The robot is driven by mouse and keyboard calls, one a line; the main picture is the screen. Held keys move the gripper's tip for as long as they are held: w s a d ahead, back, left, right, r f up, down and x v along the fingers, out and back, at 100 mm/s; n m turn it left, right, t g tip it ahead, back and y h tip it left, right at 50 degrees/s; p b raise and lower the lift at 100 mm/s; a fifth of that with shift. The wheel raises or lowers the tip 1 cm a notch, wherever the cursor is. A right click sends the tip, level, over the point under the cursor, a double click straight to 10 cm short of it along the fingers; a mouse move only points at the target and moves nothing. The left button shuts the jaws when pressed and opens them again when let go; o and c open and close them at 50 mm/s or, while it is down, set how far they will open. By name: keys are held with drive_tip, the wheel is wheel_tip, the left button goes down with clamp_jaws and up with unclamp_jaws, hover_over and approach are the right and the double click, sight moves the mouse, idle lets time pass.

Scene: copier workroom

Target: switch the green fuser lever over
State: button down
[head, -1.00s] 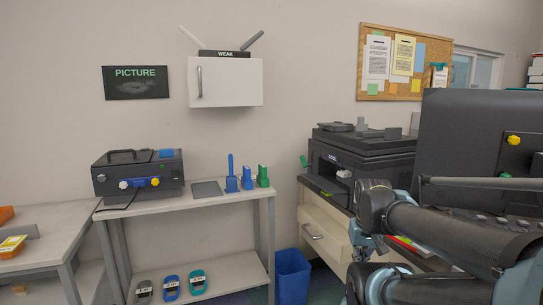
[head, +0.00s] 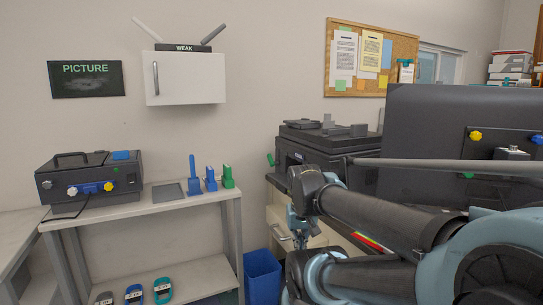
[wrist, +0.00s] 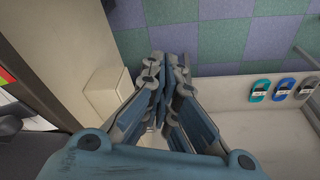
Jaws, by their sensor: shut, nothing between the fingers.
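A small green lever (head: 270,159) sticks out at the left side of the black copier (head: 325,150), tilted up to the left. I take it as the fuser lever, but it is too small to see its detail. My gripper (head: 299,238) hangs pointing down in front of the copier's cabinet, below and to the right of the lever, apart from it. In the wrist view my gripper (wrist: 168,70) has its fingers together with nothing between them. The lever does not show in the wrist view.
A pale cabinet with a drawer (head: 280,232) stands under the copier, partly hidden by my arm. A blue bin (head: 262,276) stands on the floor beside it. A shelf table (head: 150,207) is to the left. A large dark panel (head: 435,120) stands at right.

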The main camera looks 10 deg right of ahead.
drive_tip(key=w+d+r+m+t+h, duration=0.1)
drive_tip(key=w+r+m+h, duration=0.1)
drive_tip(key=w+r+m, duration=0.65)
drive_tip(key=w+d+r+m+t+h, duration=0.15)
drive_tip(key=w+r, duration=0.45)
drive_tip(key=w, duration=0.8)
drive_tip(key=w+a+r+m+t+h, duration=0.1)
drive_tip(key=w+a+r+m, duration=0.1)
drive_tip(key=w, duration=0.5)
drive_tip(key=w+a+r+m+t+h, duration=0.1)
drive_tip(key=w+a+r+m+t, duration=0.1)
drive_tip(key=w, duration=0.6)
drive_tip(key=w+a+r+m+t+h, duration=0.1)
drive_tip(key=w+a+r+m, duration=0.2)
drive_tip(key=w, duration=0.5)
drive_tip(key=shift+a+r+m+t, duration=0.35)
drive_tip(key=shift+a+r, duration=0.1)
drive_tip(key=shift+r, duration=0.5)
hover_over(271, 163)
drive_tip(key=shift+d+f, duration=0.1)
drive_tip(key=shift+f, duration=3.8)
